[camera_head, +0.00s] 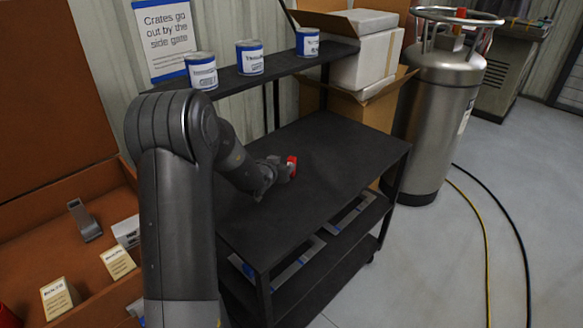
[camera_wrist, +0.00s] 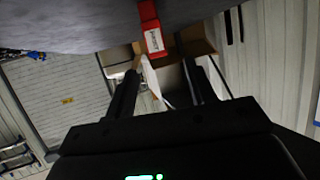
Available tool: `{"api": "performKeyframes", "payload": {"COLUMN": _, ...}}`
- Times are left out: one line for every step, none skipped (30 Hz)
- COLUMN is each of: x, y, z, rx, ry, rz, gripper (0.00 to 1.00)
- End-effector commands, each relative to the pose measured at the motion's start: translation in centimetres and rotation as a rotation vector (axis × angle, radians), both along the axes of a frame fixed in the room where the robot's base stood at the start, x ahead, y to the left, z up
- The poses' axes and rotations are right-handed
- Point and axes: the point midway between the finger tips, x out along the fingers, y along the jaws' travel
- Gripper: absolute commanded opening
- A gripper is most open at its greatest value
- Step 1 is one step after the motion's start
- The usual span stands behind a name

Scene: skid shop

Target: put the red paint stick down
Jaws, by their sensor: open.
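The red paint stick (camera_head: 292,164) shows as a small red piece at the tip of my gripper (camera_head: 281,171), over the dark top of the cart (camera_head: 345,150). In the wrist view the red paint stick (camera_wrist: 151,27), with a white label, lies past the fingertips against the grey surface. My gripper's two fingers (camera_wrist: 160,70) are spread apart, with a clear gap between them and nothing gripped. The head view does not show clearly whether a finger touches the stick.
Three white-and-blue cans (camera_head: 250,58) stand on the shelf behind the cart top. An open wooden crate (camera_head: 85,215) holding small boxes is at the left. Cardboard boxes (camera_head: 365,110) and a steel tank (camera_head: 440,110) stand at the right. The cart top right of my gripper is clear.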

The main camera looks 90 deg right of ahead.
Motion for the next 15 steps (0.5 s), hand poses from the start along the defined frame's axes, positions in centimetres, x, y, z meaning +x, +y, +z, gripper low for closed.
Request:
{"api": "performKeyframes", "payload": {"x": -0.3, "y": -0.5, "z": -0.3, "rx": -0.001, "ry": 0.0, "rz": -0.001, "gripper": 0.5}}
{"api": "performKeyframes", "payload": {"x": -0.4, "y": -0.9, "z": -0.5, "rx": -0.001, "ry": 0.001, "rz": -0.001, "gripper": 0.5}}
{"api": "performKeyframes", "payload": {"x": -0.7, "y": -1.4, "z": -0.8, "rx": 0.0, "ry": 0.0, "rz": -0.001, "gripper": 0.5}}
{"api": "performKeyframes", "payload": {"x": -0.9, "y": -1.8, "z": -0.9, "rx": -0.001, "ry": 0.0, "rz": -0.001, "gripper": 0.5}}
{"api": "performKeyframes", "payload": {"x": -1.0, "y": -2.2, "z": -1.1, "rx": 0.0, "ry": 0.0, "rz": -0.001, "gripper": 0.5}}
{"api": "performKeyframes", "payload": {"x": -1.2, "y": -2.7, "z": -1.3, "rx": 0.0, "ry": 0.0, "rz": -0.001, "gripper": 0.5}}
{"api": "performKeyframes", "payload": {"x": -1.4, "y": -3.1, "z": -1.5, "rx": 0.0, "ry": 0.0, "rz": -0.001, "gripper": 0.5}}
{"api": "performKeyframes", "payload": {"x": -1.5, "y": -3.4, "z": -1.6, "rx": 0.001, "ry": 0.0, "rz": -0.001, "gripper": 0.5}}
{"api": "performKeyframes", "payload": {"x": -1.6, "y": -3.8, "z": -1.8, "rx": 0.001, "ry": 0.0, "rz": 0.0, "gripper": 0.5}}
{"api": "performKeyframes", "payload": {"x": -1.7, "y": -4.0, "z": -1.9, "rx": 0.001, "ry": -0.001, "rz": 0.001, "gripper": 0.5}}
{"api": "performKeyframes", "payload": {"x": -1.7, "y": -4.2, "z": -1.9, "rx": 0.0, "ry": 0.0, "rz": 0.001, "gripper": 0.5}}
{"api": "performKeyframes", "payload": {"x": -1.8, "y": -4.4, "z": -2.0, "rx": -0.001, "ry": 0.0, "rz": 0.001, "gripper": 0.5}}
{"api": "performKeyframes", "payload": {"x": -1.9, "y": -4.5, "z": -2.0, "rx": -0.001, "ry": 0.0, "rz": 0.001, "gripper": 0.5}}
{"api": "performKeyframes", "payload": {"x": -2.0, "y": -4.6, "z": -2.1, "rx": 0.0, "ry": 0.0, "rz": 0.0, "gripper": 0.5}}
{"api": "performKeyframes", "payload": {"x": -2.1, "y": -4.8, "z": -2.3, "rx": 0.0, "ry": -0.001, "rz": 0.0, "gripper": 0.5}}
